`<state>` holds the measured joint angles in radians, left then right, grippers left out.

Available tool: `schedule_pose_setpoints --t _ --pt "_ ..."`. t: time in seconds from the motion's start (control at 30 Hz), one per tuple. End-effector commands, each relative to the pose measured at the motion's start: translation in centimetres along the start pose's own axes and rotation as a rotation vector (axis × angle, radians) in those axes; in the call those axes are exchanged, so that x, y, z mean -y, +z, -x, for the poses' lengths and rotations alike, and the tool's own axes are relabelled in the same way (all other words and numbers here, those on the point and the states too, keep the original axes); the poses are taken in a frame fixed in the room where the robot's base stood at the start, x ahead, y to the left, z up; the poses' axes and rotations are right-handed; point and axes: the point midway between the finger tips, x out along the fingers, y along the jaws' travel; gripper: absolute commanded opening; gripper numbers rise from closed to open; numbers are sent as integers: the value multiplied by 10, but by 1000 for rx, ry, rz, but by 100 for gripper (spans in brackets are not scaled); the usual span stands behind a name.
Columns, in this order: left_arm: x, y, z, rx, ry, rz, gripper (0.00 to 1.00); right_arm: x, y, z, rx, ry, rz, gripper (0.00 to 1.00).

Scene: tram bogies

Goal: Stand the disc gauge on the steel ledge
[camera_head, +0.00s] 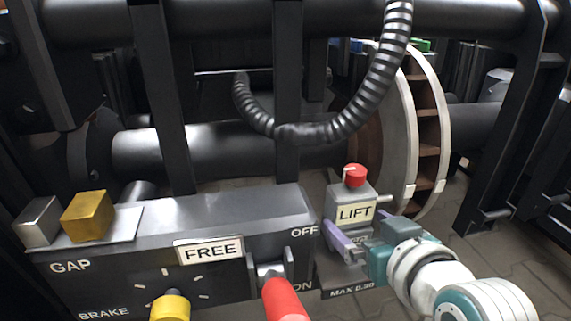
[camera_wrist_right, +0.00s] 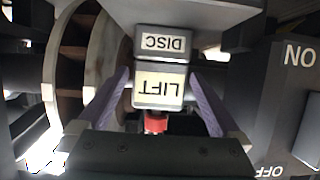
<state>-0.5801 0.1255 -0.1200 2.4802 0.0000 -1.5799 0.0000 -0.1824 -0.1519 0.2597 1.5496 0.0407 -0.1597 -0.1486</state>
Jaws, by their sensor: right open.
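A small grey block with a DISC label (camera_wrist_right: 162,43) shows upside down in the right wrist view. It adjoins a grey box labelled LIFT (camera_head: 355,208) with a red knob (camera_head: 355,176) on top; I cannot tell if they are one piece. My right gripper (camera_head: 357,245) is open, its purple fingers on either side of these labelled faces. In the right wrist view, gaps show between fingers and box. In the head view the gripper partly hides the DISC label. I cannot tell for sure which surface is the steel ledge. My left gripper is not in view.
A control box has a FREE label (camera_head: 210,250), a red-handled lever (camera_head: 284,300) and a yellow knob (camera_head: 170,306). A gold block (camera_head: 87,216) and a grey block (camera_head: 38,222) stand at its left. A ribbed hose (camera_head: 380,75) hangs above; a wheel disc (camera_head: 428,130) stands behind right.

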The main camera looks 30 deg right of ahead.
Motion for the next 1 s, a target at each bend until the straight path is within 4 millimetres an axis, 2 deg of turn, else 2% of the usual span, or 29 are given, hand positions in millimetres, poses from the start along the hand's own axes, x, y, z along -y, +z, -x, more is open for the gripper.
schedule_pose_setpoints --t 0.03,0.2,0.37,0.47,0.57,0.67,0.9,1.0 --pt "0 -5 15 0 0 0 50 0 -6 15 3 0 0 100" --pt "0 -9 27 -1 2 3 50 0 -3 37 1 0 0 100" --pt "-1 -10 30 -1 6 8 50 2 -1 46 28 -18 13 100" --pt "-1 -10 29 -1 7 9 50 10 1 54 115 -63 47 100" --pt "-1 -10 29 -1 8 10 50 21 5 72 248 -122 99 100" --pt "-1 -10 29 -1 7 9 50 30 12 100 398 -175 157 100" --pt "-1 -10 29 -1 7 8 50 37 27 189 738 -247 289 100" --pt "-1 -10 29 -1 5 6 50 35 29 212 812 -254 318 100"
